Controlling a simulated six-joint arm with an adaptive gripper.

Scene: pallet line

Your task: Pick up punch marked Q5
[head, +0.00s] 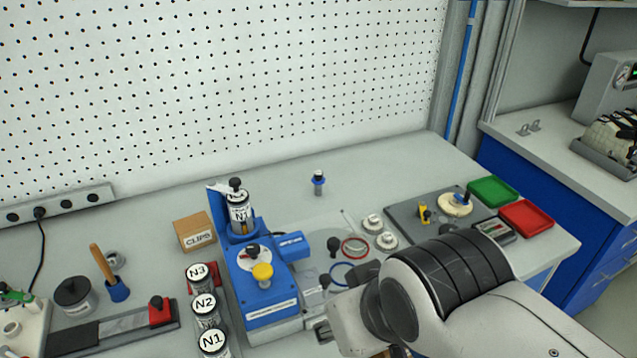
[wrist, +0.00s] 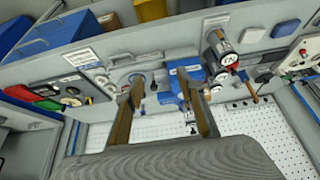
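I can read no Q5 mark in either view. Dark cylinders with white round tops stand in a column at the front left in the head view, marked N3 (head: 199,275), N2 (head: 205,309) and N1 (head: 213,343). Another cylinder marked N1 (head: 239,212) sits upright in the blue press (head: 265,290). A small blue-and-grey piece with a dark top (head: 319,183) stands alone behind the press; any mark on it is too small to read. My gripper (wrist: 157,83) is open, with nothing visible between its fingers. In the head view it is mostly hidden by my wrist, right of the press.
An orange CLIPS box (head: 195,232) stands left of the press. A grey plate (head: 405,222) with a yellow piece and a round cream disc lies at right, beside green (head: 493,190) and red (head: 527,215) trays. Rings and white discs lie between. The back of the bench is mostly clear.

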